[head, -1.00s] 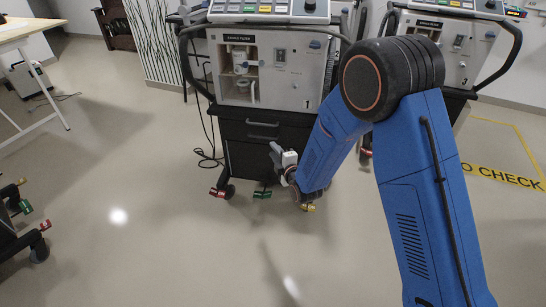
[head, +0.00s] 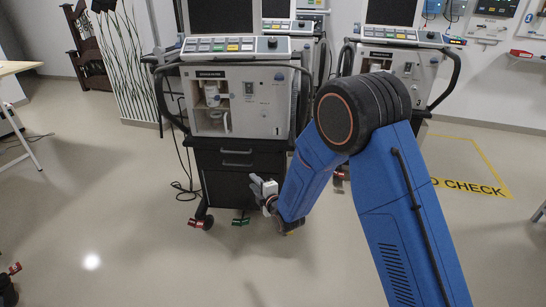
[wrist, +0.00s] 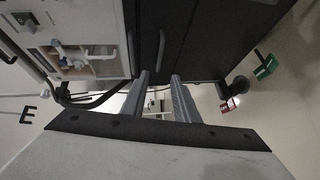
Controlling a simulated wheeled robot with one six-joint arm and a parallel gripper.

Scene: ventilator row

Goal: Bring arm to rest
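My blue arm (head: 415,215) reaches forward and bends down at its elbow. My gripper (head: 258,184) is low in front of the dark drawer cabinet of ventilator 1 (head: 240,144), right of the drawer handles. In the wrist view my gripper (wrist: 158,76) shows two grey fingers apart, with nothing held between them. A dark drawer front (wrist: 161,20) with a handle lies beyond the fingertips. Whether they touch it cannot be told.
Ventilator 3 (head: 405,68) stands at the right, near yellow floor marking (head: 470,187) reading "CHECK". Ventilator 1's casters have red and green pedals (head: 240,221). A cable lies on the floor beside it. A table (head: 15,68) stands far left.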

